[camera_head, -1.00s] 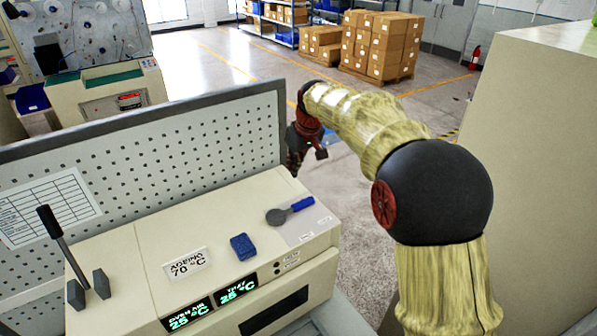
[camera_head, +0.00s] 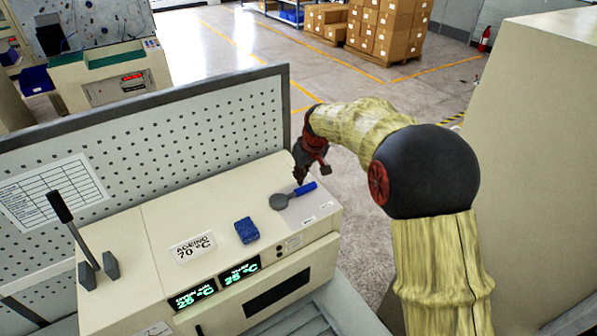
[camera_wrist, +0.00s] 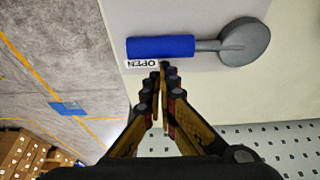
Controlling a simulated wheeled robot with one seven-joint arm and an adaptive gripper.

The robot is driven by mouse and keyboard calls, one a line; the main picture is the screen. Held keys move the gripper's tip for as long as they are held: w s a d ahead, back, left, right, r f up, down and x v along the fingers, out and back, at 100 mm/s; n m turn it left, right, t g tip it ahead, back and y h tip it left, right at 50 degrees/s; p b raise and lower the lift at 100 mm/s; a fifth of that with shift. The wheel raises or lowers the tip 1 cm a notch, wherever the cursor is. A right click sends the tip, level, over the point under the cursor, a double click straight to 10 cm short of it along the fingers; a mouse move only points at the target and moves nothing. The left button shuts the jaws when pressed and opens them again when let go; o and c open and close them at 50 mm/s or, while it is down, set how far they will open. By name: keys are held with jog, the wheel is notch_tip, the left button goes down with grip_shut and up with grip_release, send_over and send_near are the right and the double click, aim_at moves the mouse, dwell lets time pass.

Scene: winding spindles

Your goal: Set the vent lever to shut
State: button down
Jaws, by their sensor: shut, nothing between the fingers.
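The vent lever (camera_head: 305,189) has a blue handle and a round grey hub, and lies on the right end of the cream machine top (camera_head: 215,212). Its handle points to the upper right in the head view. In the wrist view the blue handle (camera_wrist: 160,47) lies alongside an upside-down label reading OPEN (camera_wrist: 141,64), with the grey hub (camera_wrist: 245,42) at the right. My gripper (camera_head: 299,180) is just behind the handle in the head view. In the wrist view my gripper's fingertips (camera_wrist: 163,68) are together and empty, close beside the handle; contact is not clear.
A black-handled lever (camera_head: 72,235) stands between grey blocks at the machine's left. A blue block (camera_head: 246,230) and an AGEING 70 °C sign (camera_head: 193,247) sit on the top. A perforated panel (camera_head: 180,140) rises behind. Two small labels lie right of the hub.

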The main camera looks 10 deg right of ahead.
jog(key=shift+s+r, duration=0.1)
dwell(0.3)
jog(key=shift+s+d+m, duration=0.15)
jog(key=shift+s+m, duration=0.1)
jog(key=shift+m, duration=0.15)
